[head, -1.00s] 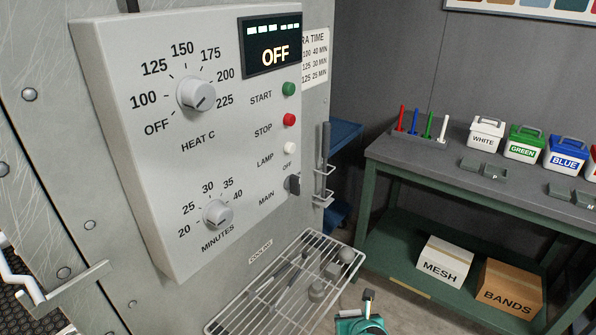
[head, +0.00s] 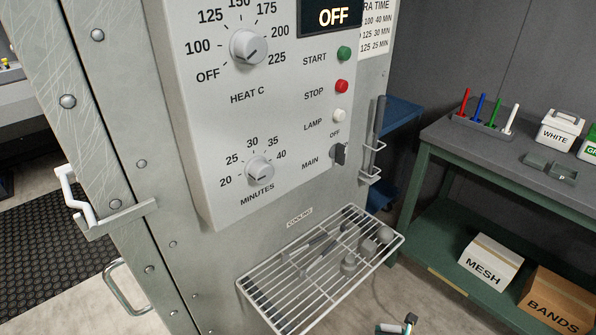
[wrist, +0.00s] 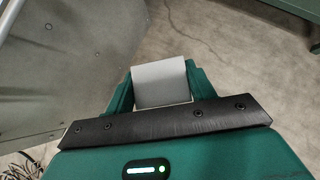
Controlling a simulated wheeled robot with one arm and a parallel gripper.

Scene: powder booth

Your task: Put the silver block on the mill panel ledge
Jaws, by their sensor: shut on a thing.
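The silver block (wrist: 160,84) shows in the wrist view as a plain light grey face. It sits between the two green fingers of my gripper (wrist: 160,90), which is shut on it. Blurred concrete floor lies beyond the block, and the block touches no surface that I can see. In the head view only a small part of my arm shows at the bottom edge, and the block is not visible there. I cannot make out a mill panel or its ledge in either view.
An oven control panel (head: 215,120) with dials and buttons fills the middle. Below it a wire cooling rack (head: 262,284) juts out, holding several grey pieces. A green bench (head: 440,150) stands right. A door handle (head: 105,215) sticks out left, near a dark floor mat (head: 45,250).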

